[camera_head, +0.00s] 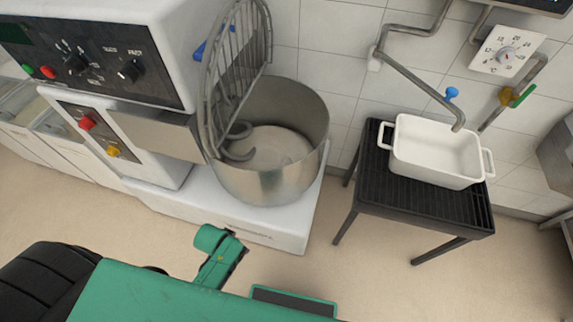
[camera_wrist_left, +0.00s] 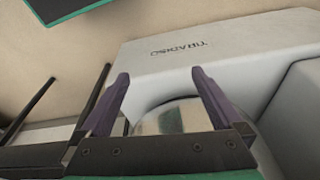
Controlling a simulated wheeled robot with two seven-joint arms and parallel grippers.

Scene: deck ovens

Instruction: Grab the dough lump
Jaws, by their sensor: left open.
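A pale, rounded mass that looks like the dough lump (camera_head: 278,150) lies in the bottom of the steel mixer bowl (camera_head: 300,110) in the head view. The curved mixing hook is beside its left edge. My left gripper (camera_wrist_left: 160,73) shows in the left wrist view with its two dark purple fingers spread apart and nothing held between them. The shiny curved bowl side (camera_wrist_left: 165,117) shows behind the fingers, with the white mixer base beyond. No dough shows in that view. In the head view the left fingers cannot be made out. My right gripper is in neither view.
The mixer's wire guard (camera_head: 235,65) stands raised at the bowl's left, near the control panel (camera_head: 95,60). A white handled basin (camera_head: 435,150) sits on a black slatted stand (camera_head: 415,200) at the right, under a tap pipe. Floor is clear between mixer and stand.

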